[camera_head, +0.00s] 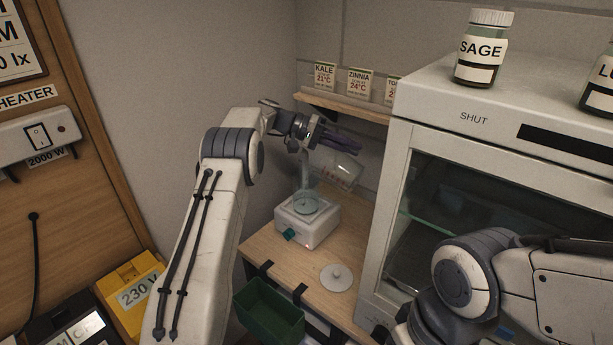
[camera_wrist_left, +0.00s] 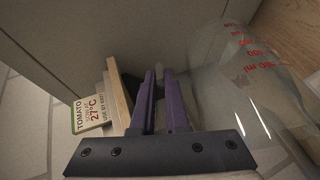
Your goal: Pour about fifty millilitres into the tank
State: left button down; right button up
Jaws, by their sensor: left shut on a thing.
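The tank (camera_head: 307,224) is a small white box on the wooden bench, with a round opening on top and a teal knob at its front. My left gripper (camera_head: 343,140), with purple fingers, is above and behind it. It is shut on a clear beaker (camera_head: 345,173), which is tilted beside the tank's top. The beaker's red markings show in the left wrist view (camera_wrist_left: 235,85); the grip point is partly hidden. A pale bluish column (camera_head: 304,172) stands over the tank opening; I cannot tell whether it is falling liquid. My right gripper is out of view.
A round white lid (camera_head: 336,277) lies on the bench in front of the tank. A green bin (camera_head: 268,308) hangs at the bench's front edge. A white cabinet (camera_head: 480,120) marked SHUT stands close on the right. Seed packets (camera_head: 359,82) stand on a shelf behind.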

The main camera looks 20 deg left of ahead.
aim_at(361, 168)
pick_arm(q)
jog(key=shift+w+a+r+p, duration=0.15)
jog(key=shift+a+r+p, duration=0.2)
jog(key=shift+a+p, duration=0.35)
dwell(1.1)
jog(key=d+f+b, duration=0.1)
jog(key=b, duration=0.1)
jog(key=s+d+f+y+b, duration=0.1)
jog(key=d+b, duration=0.1)
jog(key=shift+f, duration=0.15)
jog(key=shift+w+a, duration=0.1)
jog(key=shift+a, duration=0.1)
jog(key=d+f+y+b, duration=0.1)
jog(key=b, duration=0.1)
jog(key=d+f+m+y+b, duration=0.1)
jog(key=b, duration=0.1)
jog(key=shift+s+f, duration=0.2)
jog(key=shift+f, duration=0.15)
jog(key=shift+s+d+f+y+b, duration=0.15)
jog(key=shift+y+b, duration=0.15)
jog(key=shift+b, duration=0.2)
jog(key=shift+d+y, duration=0.15)
jog(key=shift+y, duration=0.25)
